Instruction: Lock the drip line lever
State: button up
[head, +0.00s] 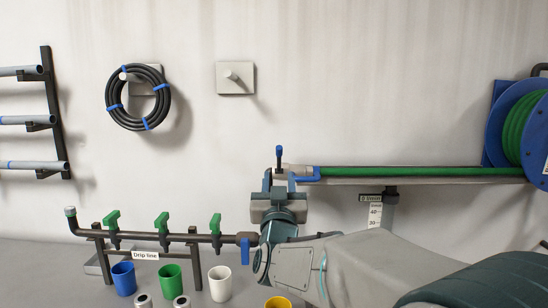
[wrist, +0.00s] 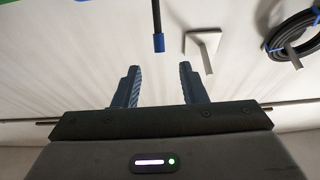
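The drip line manifold is a dark pipe (head: 135,236) low on the left in the head view, with a white "Drip line" label (head: 145,255). Three green levers (head: 162,222) stand up from it, and a blue handle (head: 245,243) hangs at its right end beside my arm. A black stem with a blue tip (head: 279,151) stands upright just above my gripper (head: 280,179). In the wrist view this blue tip (wrist: 158,43) lies beyond the gap between my fingers, apart from them. My gripper is open and empty (wrist: 157,86). Which lever the task means is not marked.
A green hose (head: 420,171) runs along a shelf to a blue reel (head: 513,125) at right, with a blue elbow (head: 308,174) near my fingers. Cups (head: 219,283) stand below the manifold. A black coil (head: 138,97) and a bare wall peg (head: 235,77) are above.

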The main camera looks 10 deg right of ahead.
aim_at(279, 153)
jog(key=p+x, duration=0.3)
jog(key=x, duration=1)
jog(key=shift+w+d+r, duration=0.15)
jog(key=shift+w+r, duration=0.1)
jog(key=shift+w, duration=0.05)
jog(key=shift+c, duration=0.4)
grip_shut()
